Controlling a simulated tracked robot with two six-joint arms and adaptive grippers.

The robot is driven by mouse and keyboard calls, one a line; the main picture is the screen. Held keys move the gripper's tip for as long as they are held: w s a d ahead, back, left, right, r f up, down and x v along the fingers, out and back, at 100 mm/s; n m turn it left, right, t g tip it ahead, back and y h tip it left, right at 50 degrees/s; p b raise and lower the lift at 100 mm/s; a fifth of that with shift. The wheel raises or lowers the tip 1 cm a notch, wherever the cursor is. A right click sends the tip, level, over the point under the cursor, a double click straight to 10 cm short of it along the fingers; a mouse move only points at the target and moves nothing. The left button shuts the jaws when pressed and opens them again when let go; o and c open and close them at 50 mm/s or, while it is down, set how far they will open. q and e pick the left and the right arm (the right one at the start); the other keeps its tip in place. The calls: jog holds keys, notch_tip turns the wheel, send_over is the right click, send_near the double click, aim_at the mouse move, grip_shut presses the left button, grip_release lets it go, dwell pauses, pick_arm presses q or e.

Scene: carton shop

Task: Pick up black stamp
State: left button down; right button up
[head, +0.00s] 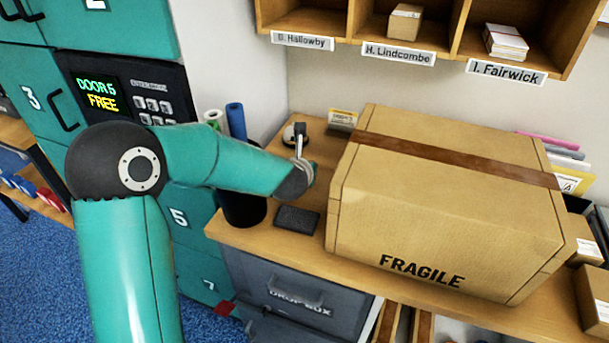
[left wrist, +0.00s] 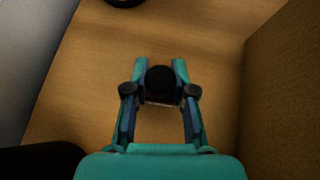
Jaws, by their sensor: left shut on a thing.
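The black stamp (left wrist: 160,82) shows in the left wrist view as a round black knob with a pale edge below it. My left gripper (left wrist: 160,90) is shut on it, with one finger on each side of the knob. The wood shelf top shows beneath; I cannot tell whether the stamp touches it. In the head view my left arm comes in from the left and reaches between the pen cup and the large carton; its wrist hides the stamp and fingers. My right gripper is not in view.
The large FRAGILE carton (head: 440,205) stands close to the right of my left wrist. A black cup (head: 243,207) with rolled tubes stands to the left. A flat dark pad (head: 296,220) lies in front. A round black-and-silver item (head: 290,134) sits behind.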

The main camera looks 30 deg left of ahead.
pick_arm(q)
jog(key=shift+r, duration=0.15)
notch_tip(320, 180, up, 20)
jog(key=p, duration=0.8)
jog(key=c, duration=1.6)
grip_release()
jog(key=shift+c, duration=1.3)
